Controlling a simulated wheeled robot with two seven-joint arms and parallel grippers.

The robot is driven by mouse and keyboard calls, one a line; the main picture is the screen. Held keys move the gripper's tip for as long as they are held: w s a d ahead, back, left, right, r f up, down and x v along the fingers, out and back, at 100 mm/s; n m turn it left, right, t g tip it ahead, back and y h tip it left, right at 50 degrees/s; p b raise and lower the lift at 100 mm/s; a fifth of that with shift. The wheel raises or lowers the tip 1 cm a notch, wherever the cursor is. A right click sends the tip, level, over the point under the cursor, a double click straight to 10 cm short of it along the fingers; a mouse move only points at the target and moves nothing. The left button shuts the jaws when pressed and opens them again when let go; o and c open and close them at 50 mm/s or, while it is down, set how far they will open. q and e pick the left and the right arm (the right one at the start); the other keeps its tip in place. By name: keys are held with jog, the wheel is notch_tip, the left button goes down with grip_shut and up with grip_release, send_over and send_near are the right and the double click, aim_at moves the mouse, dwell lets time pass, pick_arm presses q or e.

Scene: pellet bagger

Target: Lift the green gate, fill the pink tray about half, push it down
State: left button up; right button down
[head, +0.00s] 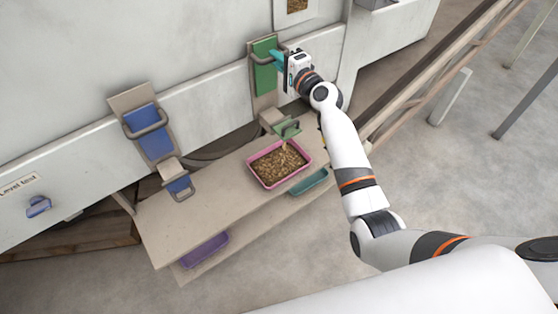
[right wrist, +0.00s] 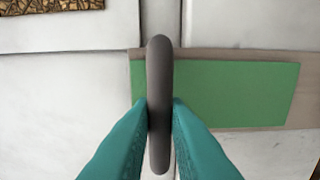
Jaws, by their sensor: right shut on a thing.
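The green gate (head: 264,78) is a green plate on a beige backing at the machine wall; it also shows in the right wrist view (right wrist: 225,93). My right gripper (head: 277,60) has teal fingers and is shut on the gate's grey handle (right wrist: 160,75), one finger on each side of the bar. The pink tray (head: 291,176) sits on the bench below the green spout (head: 287,128). Brown pellets (head: 277,161) cover the tray's floor, with the pink rim standing above them. Pellets show at the spout's mouth, over the tray. My left gripper is not in view.
A blue gate (head: 154,146) with a handle and a blue spout (head: 179,184) are to the left. A teal tray (head: 310,182) and a purple tray (head: 204,249) lie on the lower shelf. The bench (head: 190,220) is clear left of the pink tray. A rail runs at right.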

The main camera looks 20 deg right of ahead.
notch_tip(320, 180, down, 5)
jog(key=b, duration=0.5)
jog(key=shift+f, duration=0.15)
jog(key=c, duration=1.7)
grip_release()
jog(key=shift+r+p, duration=0.3)
jog(key=o, duration=0.5)
jog(key=shift+c, duration=0.2)
jog(key=p+v, duration=0.2)
jog(key=v, duration=0.5)
jog(key=shift+p, duration=0.3)
